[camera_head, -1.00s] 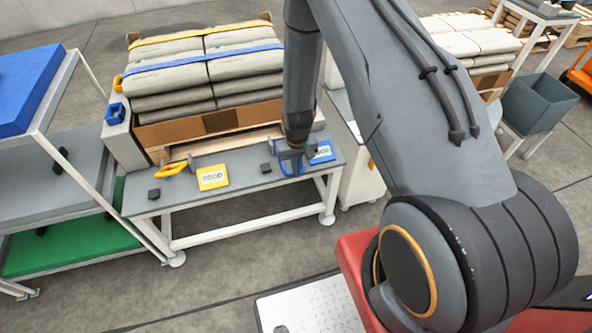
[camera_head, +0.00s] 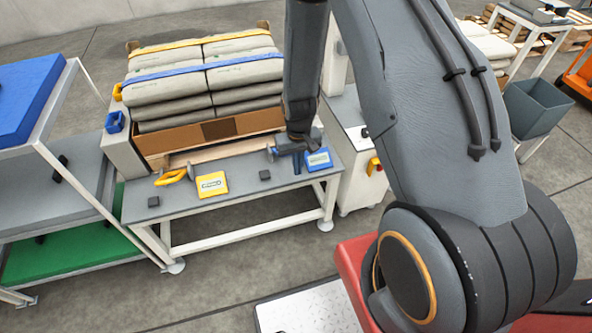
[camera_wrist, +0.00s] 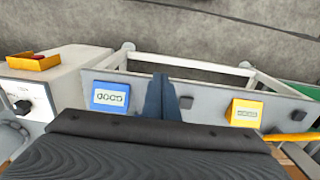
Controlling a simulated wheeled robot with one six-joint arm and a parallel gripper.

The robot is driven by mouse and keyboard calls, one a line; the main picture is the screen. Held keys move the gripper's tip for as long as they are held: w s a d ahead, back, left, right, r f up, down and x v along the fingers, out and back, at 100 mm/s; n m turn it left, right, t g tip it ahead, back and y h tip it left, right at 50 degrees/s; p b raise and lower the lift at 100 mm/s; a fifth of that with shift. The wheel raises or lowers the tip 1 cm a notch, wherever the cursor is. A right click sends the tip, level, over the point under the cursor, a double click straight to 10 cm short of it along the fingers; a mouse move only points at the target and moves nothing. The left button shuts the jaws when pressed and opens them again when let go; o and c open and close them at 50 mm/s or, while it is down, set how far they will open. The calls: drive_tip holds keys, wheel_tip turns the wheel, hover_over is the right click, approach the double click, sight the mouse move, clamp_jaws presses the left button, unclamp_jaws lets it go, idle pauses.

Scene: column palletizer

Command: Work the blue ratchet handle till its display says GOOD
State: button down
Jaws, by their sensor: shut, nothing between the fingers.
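The blue display box (camera_head: 319,159) sits on the right part of the grey table. Its screen also faces the wrist camera (camera_wrist: 110,98), and the small lettering there looks like GOOD. My gripper (camera_head: 297,168) is just left of the box, low over the table, its fingers pointing down. In the wrist view the two slate-blue fingers (camera_wrist: 160,97) lie close together, shut and empty, beside the box. The blue ratchet handle cannot be told apart now; it seems hidden by my gripper and wrist, so its angle and any contact are unclear.
A yellow display box (camera_head: 212,185) and yellow handle (camera_head: 173,176) lie on the table's left part, with small black blocks nearby. A strapped pallet of sacks (camera_head: 205,75) stands behind. A white cabinet (camera_head: 356,165) is at the right, shelves (camera_head: 60,200) at the left.

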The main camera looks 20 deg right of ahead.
drive_tip(key=shift+s+r, duration=0.55)
drive_tip(key=shift+r, duration=0.25)
drive_tip(key=shift+s+r, duration=0.5)
drive_tip(key=shift+r, duration=0.3)
idle(0.7)
drive_tip(key=s+r, duration=0.7)
drive_tip(key=r, duration=0.4)
drive_tip(key=s+r, duration=0.7)
drive_tip(key=r, duration=0.5)
drive_tip(key=shift+r, duration=0.3)
drive_tip(key=shift+s+a, duration=0.1)
